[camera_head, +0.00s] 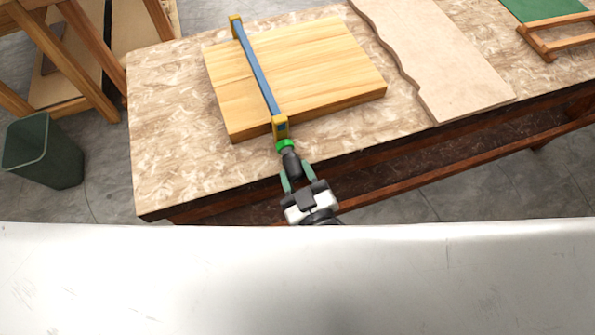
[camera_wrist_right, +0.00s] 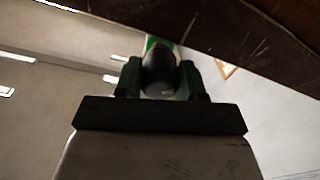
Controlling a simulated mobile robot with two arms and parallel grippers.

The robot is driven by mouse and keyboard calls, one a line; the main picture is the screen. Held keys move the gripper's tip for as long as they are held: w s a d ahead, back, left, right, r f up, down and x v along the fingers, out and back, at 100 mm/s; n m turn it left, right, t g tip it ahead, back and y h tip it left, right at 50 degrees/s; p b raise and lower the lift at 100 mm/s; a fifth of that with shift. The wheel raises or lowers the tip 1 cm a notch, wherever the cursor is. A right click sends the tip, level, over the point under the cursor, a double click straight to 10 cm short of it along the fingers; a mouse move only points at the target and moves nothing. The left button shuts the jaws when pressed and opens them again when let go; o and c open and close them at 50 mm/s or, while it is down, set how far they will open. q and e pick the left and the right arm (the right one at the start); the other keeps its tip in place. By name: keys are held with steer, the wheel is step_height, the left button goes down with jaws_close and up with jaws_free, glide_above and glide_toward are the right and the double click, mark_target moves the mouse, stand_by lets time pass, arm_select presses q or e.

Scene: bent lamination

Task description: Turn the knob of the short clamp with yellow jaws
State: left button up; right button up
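The clamp has a blue bar (camera_head: 257,68) and yellow jaws (camera_head: 279,127). It lies across a light wooden block (camera_head: 318,65) on the workbench. Its knob (camera_head: 290,162) is black with a green collar and sticks out past the bench's front edge. My right gripper (camera_head: 298,178) has its green fingers on either side of the knob. The right wrist view shows the knob's dark round end (camera_wrist_right: 160,75) between both fingers (camera_wrist_right: 160,80), seemingly touching them. My left gripper is not in view.
The workbench (camera_head: 170,130) has a wavy-edged board (camera_head: 440,65) to the right of the block. A green bin (camera_head: 42,150) stands on the floor at left, below a wooden rack (camera_head: 70,60). A green-topped wooden frame (camera_head: 545,12) is at top right.

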steer(key=shift+c, duration=1.4)
steer(key=shift+r+m+p, duration=0.1)
steer(key=shift+m+p, duration=1.05)
steer(key=shift+m, duration=0.35)
steer(key=shift+m+p, duration=0.75)
steer(key=shift+m, duration=0.75)
steer(key=o, duration=0.9)
